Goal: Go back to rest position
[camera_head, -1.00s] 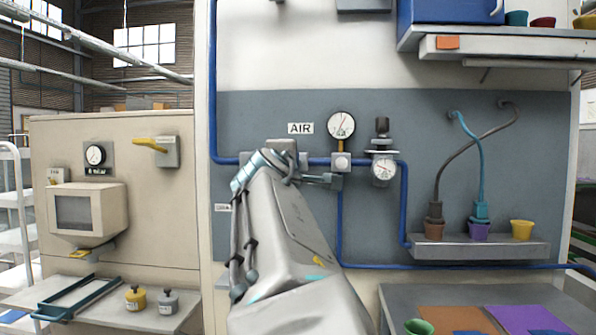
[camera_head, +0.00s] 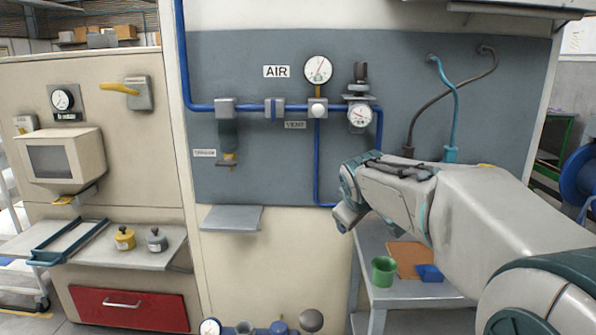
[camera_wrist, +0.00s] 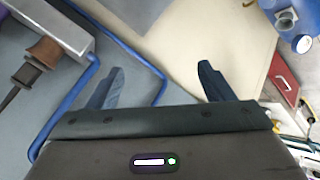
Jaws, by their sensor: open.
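My gripper (camera_wrist: 162,82) shows in the wrist view with its two dark fingers spread apart and nothing between them. In the head view my arm reaches in from the right, bent, with its wrist end in front of the wall panel's lower right; the fingers are hidden there. The blue air pipe (camera_head: 240,107) crosses the grey panel (camera_head: 225,60) with a gauge (camera_head: 318,69), a regulator (camera_head: 360,115) and a drain bowl (camera_head: 229,134). The gripper appears apart from all of these.
A small grey shelf (camera_head: 232,218) juts out below the panel. A side table (camera_head: 420,291) with a green cup (camera_head: 384,270) and an orange mat (camera_head: 409,257) stands under my arm. A bench (camera_head: 135,236) with yellow and grey pots and a red drawer (camera_head: 130,309) are at left.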

